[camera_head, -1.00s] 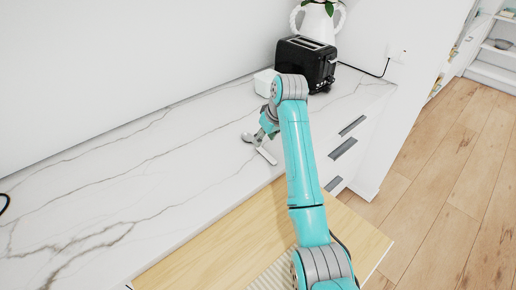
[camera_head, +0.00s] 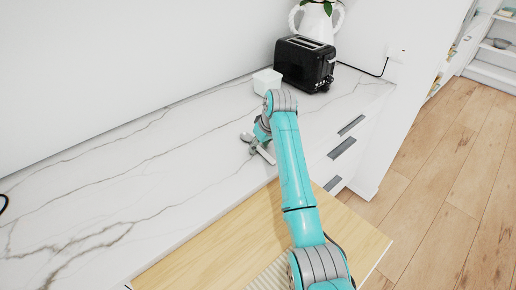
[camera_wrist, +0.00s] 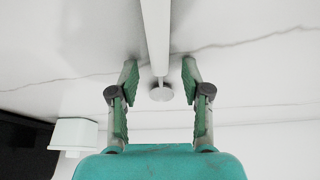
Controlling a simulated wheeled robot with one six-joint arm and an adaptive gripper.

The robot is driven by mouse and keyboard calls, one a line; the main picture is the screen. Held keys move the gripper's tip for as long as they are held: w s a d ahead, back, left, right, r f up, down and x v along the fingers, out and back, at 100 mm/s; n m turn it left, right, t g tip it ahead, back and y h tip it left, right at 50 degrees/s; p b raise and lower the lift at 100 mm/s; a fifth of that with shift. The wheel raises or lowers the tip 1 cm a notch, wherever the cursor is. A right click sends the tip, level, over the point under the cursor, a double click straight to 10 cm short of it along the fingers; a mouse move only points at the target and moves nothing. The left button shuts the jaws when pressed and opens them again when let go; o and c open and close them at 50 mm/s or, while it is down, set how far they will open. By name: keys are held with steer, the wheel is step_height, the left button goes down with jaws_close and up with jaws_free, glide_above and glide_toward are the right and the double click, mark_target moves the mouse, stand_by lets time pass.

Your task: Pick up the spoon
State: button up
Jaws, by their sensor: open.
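The spoon lies on the white marble counter (camera_head: 150,170), its light handle (camera_head: 267,157) reaching toward the front edge. In the wrist view its pale handle (camera_wrist: 155,35) comes down from the top, narrowing to a small round end (camera_wrist: 161,94). My gripper (camera_wrist: 159,72) is open, with one green-padded finger on each side of the spoon's narrow part and a visible gap on both sides. In the head view my gripper (camera_head: 256,146) is low over the spoon and covers part of it. I cannot tell whether the fingertips touch the counter.
A white square container (camera_head: 267,82) stands behind my gripper, beside a black toaster (camera_head: 305,65). A white vase (camera_head: 317,22) stands behind the toaster.

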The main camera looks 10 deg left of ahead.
steer(key=shift+f, duration=0.1)
steer(key=shift+c, duration=0.5)
jaws_close()
